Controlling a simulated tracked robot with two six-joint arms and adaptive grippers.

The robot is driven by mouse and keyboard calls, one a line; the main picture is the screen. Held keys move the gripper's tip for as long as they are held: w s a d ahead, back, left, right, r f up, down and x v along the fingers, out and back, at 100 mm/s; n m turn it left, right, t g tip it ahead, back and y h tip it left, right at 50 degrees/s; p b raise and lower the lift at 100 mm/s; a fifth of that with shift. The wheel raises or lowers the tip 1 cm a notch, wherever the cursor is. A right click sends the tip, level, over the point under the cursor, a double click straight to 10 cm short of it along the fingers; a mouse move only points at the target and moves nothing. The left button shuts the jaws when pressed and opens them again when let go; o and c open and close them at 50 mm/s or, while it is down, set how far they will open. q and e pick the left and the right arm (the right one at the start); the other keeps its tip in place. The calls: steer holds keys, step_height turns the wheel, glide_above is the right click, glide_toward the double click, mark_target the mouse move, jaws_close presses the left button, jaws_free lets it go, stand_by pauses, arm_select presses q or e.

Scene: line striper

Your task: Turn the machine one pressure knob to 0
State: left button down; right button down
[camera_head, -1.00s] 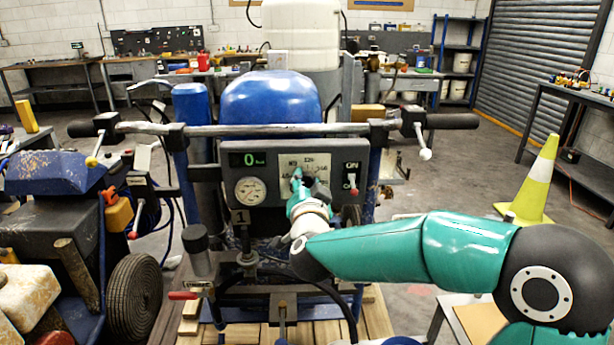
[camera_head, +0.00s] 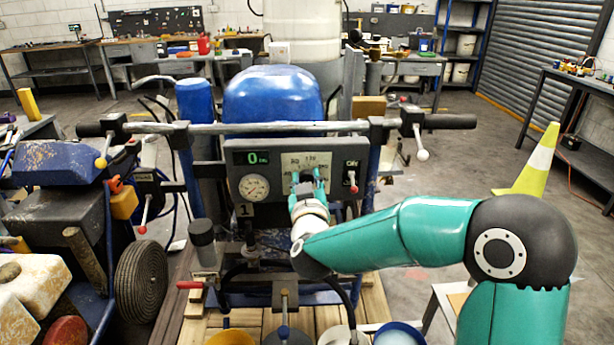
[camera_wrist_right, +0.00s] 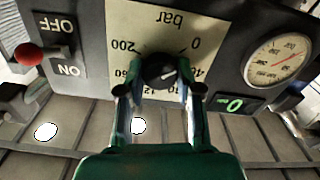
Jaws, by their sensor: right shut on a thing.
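The pressure knob (camera_wrist_right: 160,70) is a round black dial with a white pointer mark, on a cream bar scale plate (camera_wrist_right: 120,22). In the right wrist view the scale appears upside down, with 200 on the left and 0 on the right. My right gripper (camera_wrist_right: 160,92) is shut on the knob, one finger on each side. In the head view my right gripper (camera_head: 308,182) covers the knob on the grey panel (camera_head: 228,190) of machine 1. The left gripper is not in view.
The panel also bears a round gauge (camera_head: 254,187), a green display (camera_head: 257,158) reading 0, and a red-tipped ON/OFF switch (camera_head: 352,182). A handlebar (camera_head: 270,129) crosses above. A second machine (camera_head: 60,210) stands at left, a yellow cone (camera_head: 534,165) at right.

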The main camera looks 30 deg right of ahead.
steer(key=shift+f+n, duration=0.5)
steer(key=c, duration=0.8)
jaws_free()
steer(key=shift+o, duration=0.2)
steer(key=shift+r, duration=0.2)
steer(key=shift+r, duration=0.1)
steer(key=v, duration=1.2)
